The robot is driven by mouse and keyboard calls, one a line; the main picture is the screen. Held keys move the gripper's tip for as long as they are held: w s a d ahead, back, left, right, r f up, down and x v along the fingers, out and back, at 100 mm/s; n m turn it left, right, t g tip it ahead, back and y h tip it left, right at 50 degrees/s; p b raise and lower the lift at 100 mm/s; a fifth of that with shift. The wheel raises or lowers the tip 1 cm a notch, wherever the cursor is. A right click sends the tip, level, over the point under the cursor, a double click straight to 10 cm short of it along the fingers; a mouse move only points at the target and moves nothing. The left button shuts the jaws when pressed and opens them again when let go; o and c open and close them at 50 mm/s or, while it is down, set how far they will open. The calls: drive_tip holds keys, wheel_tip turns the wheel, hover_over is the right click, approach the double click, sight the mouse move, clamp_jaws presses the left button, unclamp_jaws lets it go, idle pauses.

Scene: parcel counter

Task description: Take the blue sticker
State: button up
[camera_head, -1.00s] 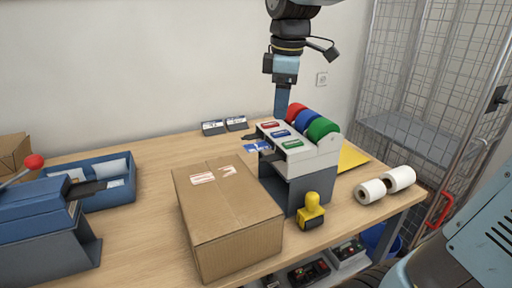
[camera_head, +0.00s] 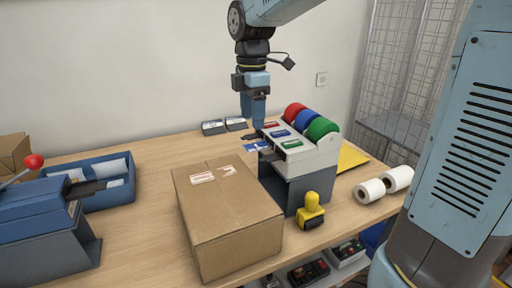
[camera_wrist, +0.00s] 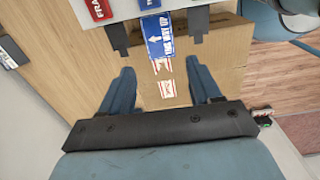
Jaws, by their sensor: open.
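The blue sticker (camera_head: 257,147) sticks out of the front of the label dispenser (camera_head: 316,160), which carries red, blue and green rolls. In the wrist view the blue sticker (camera_wrist: 154,36) shows an arrow and white lettering, between two dark dispenser tabs. My gripper (camera_wrist: 160,70) is open, with its two fingers apart and nothing between them. In the head view my gripper (camera_head: 254,115) points down above the sticker, apart from it. In the wrist view the sticker lies just beyond the fingertips.
A cardboard box (camera_head: 228,215) with red-and-white labels stands in front of the dispenser. A blue tray (camera_head: 107,187) is at left. Two small dark holders (camera_head: 224,125) stand near the wall.

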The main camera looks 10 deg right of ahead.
sight(253, 147)
drive_tip(key=shift+f, duration=3.8)
drive_tip(key=c, duration=0.5)
